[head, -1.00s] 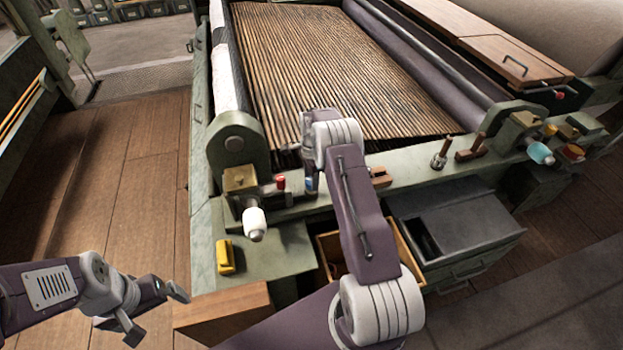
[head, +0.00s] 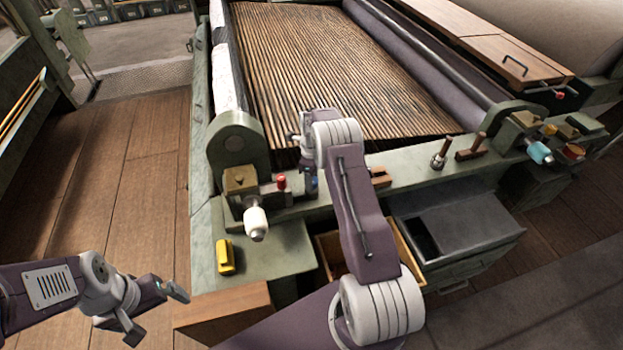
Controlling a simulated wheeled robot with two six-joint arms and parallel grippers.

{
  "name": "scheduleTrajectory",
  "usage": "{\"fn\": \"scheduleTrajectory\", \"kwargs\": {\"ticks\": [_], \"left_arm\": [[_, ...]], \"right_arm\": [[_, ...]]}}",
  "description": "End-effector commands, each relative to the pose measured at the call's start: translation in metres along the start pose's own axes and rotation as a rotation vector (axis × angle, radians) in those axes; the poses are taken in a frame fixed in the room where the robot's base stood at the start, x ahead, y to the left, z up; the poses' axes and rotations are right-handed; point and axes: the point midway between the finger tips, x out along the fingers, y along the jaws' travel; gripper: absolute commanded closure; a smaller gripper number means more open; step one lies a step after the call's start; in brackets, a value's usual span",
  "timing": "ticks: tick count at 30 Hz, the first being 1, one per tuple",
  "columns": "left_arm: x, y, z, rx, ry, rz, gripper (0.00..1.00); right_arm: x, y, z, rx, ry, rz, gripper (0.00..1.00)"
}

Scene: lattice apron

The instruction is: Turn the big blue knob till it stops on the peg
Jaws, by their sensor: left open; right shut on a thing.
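My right gripper (head: 309,184) points down over the green front rail of the machine. It is shut on a blue knob (head: 312,188), of which only a small part shows; my fingers and wrist hide most of it. The peg cannot be made out from here. My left gripper (head: 159,312) is open and empty at the lower left, away from the machine.
Left of my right gripper are a small red knob (head: 281,181) and a white knob (head: 256,222). A yellow piece (head: 226,256) lies on the green shelf. A light-blue knob (head: 540,152) sits far right. An open drawer (head: 327,249) is below.

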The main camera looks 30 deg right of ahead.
Motion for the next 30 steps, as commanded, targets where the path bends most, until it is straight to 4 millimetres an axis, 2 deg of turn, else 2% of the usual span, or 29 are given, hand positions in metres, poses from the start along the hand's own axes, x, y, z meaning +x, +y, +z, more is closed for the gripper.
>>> {"fn": "scheduleTrajectory", "kwargs": {"ticks": [18, 19, 21, 30], "left_arm": [[-0.0002, 0.0, 0.0, 0.0, 0.0, 0.0, 0.0], [-0.0002, 0.0, 0.0, 0.0, 0.0, 0.0, 0.0], [-0.0002, 0.0, 0.0, 0.0, 0.0, 0.0, 0.0], [-0.0001, 0.0, 0.0, 0.0, 0.0, 0.0, 0.0]], "right_arm": [[-0.0016, -0.0017, 0.0004, 0.042, -0.003, -0.005, 0.98], [-0.0016, -0.0017, 0.0005, 0.042, -0.003, -0.005, 0.54], [-0.0014, -0.0015, 0.0004, 0.042, -0.002, -0.004, 0.35], [-0.0013, -0.0006, 0.0002, 0.04, -0.001, -0.002, 0.35]]}}
